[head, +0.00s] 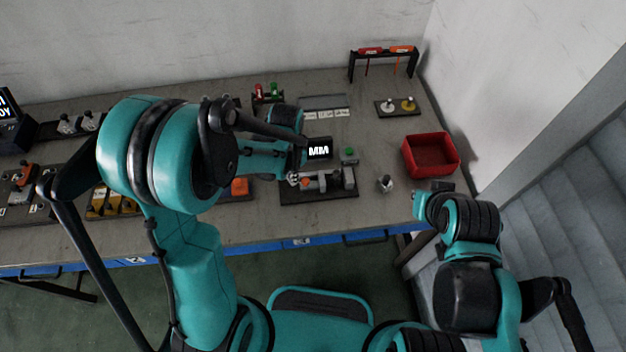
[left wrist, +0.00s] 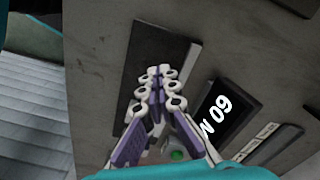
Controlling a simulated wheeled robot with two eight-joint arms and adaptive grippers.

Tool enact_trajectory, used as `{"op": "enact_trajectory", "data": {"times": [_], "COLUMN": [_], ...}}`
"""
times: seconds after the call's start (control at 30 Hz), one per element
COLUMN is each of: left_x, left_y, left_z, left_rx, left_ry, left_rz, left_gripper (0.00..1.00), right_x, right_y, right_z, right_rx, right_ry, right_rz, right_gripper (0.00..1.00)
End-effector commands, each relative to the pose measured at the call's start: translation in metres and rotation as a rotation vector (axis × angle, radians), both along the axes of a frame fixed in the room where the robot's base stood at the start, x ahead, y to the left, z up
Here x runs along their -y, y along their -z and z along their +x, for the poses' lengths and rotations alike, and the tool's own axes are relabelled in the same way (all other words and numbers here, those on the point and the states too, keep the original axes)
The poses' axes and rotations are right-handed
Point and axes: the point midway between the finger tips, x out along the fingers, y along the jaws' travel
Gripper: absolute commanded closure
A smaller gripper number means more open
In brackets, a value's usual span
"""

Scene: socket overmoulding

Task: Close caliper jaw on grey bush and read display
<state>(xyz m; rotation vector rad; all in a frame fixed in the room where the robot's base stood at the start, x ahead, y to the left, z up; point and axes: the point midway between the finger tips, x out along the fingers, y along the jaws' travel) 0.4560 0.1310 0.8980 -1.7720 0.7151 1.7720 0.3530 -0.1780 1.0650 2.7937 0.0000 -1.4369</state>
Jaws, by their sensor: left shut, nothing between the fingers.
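The caliper station stands on a dark base plate (head: 345,193) at the table's middle. Its black display (head: 319,151) shows "MM" in the head view; my arm covers the rest. In the left wrist view the display (left wrist: 228,112) shows large white characters, like a 0, a 6 or 9 and part of an M; the full reading is hidden. A green button (head: 349,152) sits beside it. My left gripper (head: 293,180) is at the left end of the station; its fingers (left wrist: 160,82) are together and empty. I cannot make out the grey bush. My right gripper is hidden.
A red bin (head: 430,156) stands at the right. A small grey piece (head: 386,184) stands right of the station. Behind are a tray with white and yellow pieces (head: 398,105) and a black rack (head: 384,52).

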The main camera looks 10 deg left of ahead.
Motion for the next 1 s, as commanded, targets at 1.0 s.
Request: {"op": "enact_trajectory", "data": {"times": [1.0], "left_x": [0.000], "left_y": [0.022], "left_z": [0.000], "left_rx": [0.000], "left_ry": [0.000], "left_rz": [0.000], "left_gripper": [1.00], "right_x": [0.000], "right_y": [0.021], "right_z": [0.000], "right_rx": [0.000], "right_ry": [0.000], "right_rz": [0.000], "right_gripper": [1.00]}}
